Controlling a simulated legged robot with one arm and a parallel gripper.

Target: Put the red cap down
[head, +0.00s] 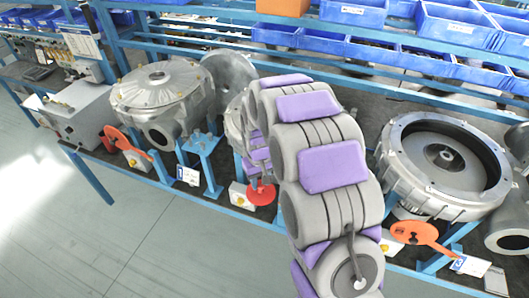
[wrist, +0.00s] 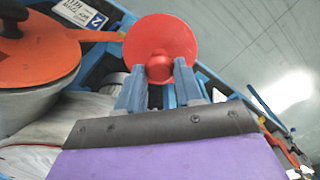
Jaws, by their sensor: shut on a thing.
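The red cap (wrist: 162,35) is a round disc with a central knob (wrist: 159,66), seen up close in the wrist view. My gripper (wrist: 159,80) is shut on that knob, with one blue-grey finger on each side. In the head view the red cap (head: 261,193) shows beside my arm, in front of the bench's front edge. I cannot tell whether the cap touches anything besides the fingers.
A silver blower housing (head: 163,92) stands left and an open one (head: 445,165) right. Another orange round piece (wrist: 35,48) is close left in the wrist view. Blue bins (head: 455,27) line the back; the floor (head: 165,245) is clear.

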